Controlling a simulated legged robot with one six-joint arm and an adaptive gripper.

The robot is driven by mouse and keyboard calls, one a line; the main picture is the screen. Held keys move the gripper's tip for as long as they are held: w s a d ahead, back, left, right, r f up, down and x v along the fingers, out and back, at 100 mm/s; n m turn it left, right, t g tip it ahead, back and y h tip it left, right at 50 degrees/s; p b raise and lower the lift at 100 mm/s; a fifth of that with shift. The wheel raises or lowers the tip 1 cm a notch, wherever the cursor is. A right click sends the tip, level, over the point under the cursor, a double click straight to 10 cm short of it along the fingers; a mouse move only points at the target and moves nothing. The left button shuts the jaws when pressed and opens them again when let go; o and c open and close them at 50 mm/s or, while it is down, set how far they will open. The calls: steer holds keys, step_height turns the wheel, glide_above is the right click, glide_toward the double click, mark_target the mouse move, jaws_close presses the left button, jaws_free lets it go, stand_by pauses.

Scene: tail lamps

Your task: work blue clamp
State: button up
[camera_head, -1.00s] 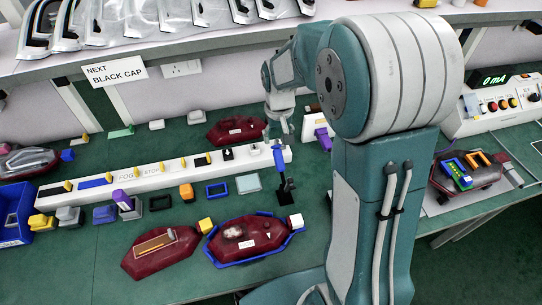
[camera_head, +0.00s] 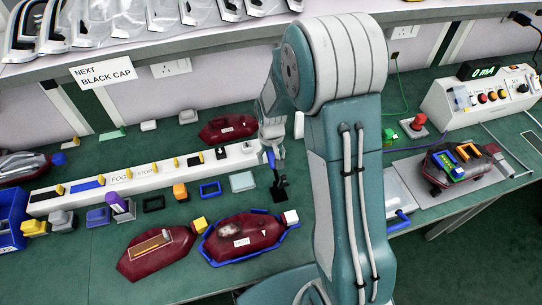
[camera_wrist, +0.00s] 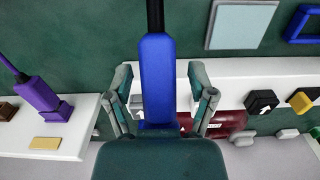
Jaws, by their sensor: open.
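The blue clamp has an upright blue handle (camera_head: 271,160) over a black base (camera_head: 280,188) on the green bench, right of the long white strip's near end. In the wrist view, the blue handle (camera_wrist: 157,85) stands between my two fingers, with a black rod above it. My gripper (camera_head: 272,146) is at the handle's upper end in the head view. In the wrist view my gripper (camera_wrist: 162,92) is open, with gaps visible on both sides of the handle.
A tail lamp in a blue-rimmed holder (camera_head: 208,250) lies in front, with a yellow block (camera_head: 200,224) and white block (camera_head: 290,217) nearby. The white strip (camera_head: 135,178) lies left. A purple-handled clamp (camera_wrist: 38,94) shows in the wrist view. A meter box (camera_head: 480,98) stands right.

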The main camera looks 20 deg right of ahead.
jaws_close()
steer(key=shift+s+r+t, duration=0.25)
steer(key=shift+r+t, duration=0.15)
steer(key=shift+t, duration=0.4)
jaws_free()
step_height(320, 180, up, 12)
steer(key=s, duration=0.1)
steer(key=shift+s, duration=0.25)
steer(key=shift+f, duration=0.1)
